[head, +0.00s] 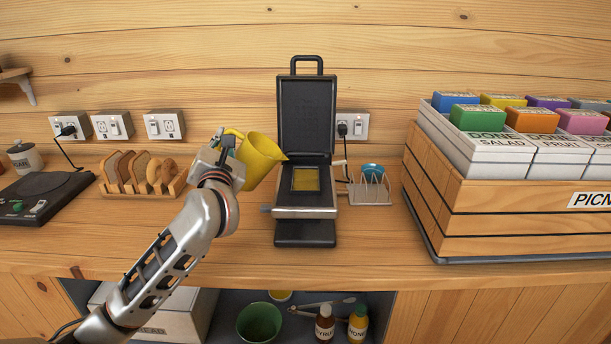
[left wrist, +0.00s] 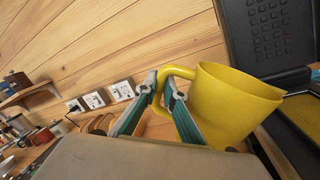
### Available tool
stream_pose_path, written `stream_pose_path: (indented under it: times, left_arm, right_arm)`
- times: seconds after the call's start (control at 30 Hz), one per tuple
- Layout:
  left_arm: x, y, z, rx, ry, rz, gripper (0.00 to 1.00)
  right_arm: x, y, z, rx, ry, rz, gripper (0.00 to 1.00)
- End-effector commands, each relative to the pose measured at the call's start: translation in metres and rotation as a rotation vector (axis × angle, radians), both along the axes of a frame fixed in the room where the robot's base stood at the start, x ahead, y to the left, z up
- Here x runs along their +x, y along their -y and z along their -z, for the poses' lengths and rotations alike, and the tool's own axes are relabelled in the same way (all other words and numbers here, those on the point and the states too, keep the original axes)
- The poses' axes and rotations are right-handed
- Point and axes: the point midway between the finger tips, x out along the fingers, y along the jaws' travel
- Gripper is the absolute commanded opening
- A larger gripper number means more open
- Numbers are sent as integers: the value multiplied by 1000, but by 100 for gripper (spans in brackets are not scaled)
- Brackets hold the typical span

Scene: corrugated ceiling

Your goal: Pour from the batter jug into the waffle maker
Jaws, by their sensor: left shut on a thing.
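The yellow batter jug (head: 259,158) is held just left of the waffle maker, tilted with its spout toward it. My left gripper (head: 228,140) is shut on the jug's handle; the left wrist view shows its fingers (left wrist: 165,92) at the handle of the jug (left wrist: 232,105). The black waffle maker (head: 306,112) stands open on the counter with its lid upright. Yellow batter (head: 305,179) lies on its lower plate. No stream shows between spout and plate, and the jug's inside is hidden. My right gripper is out of view.
A toast rack with bread (head: 142,176) and a black hotplate (head: 45,196) stand on the left. A small wire rack (head: 370,192) is right of the waffle maker. A large wooden crate (head: 500,222) of labelled boxes fills the right. The counter front is mostly clear.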

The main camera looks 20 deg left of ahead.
Motion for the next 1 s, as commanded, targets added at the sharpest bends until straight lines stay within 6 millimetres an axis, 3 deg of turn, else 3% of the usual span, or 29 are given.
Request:
stream_pose_path:
  times: [1.0]
  left_arm:
    - [2,7,-12,60,-12,0,0]
  right_arm:
    - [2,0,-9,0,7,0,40]
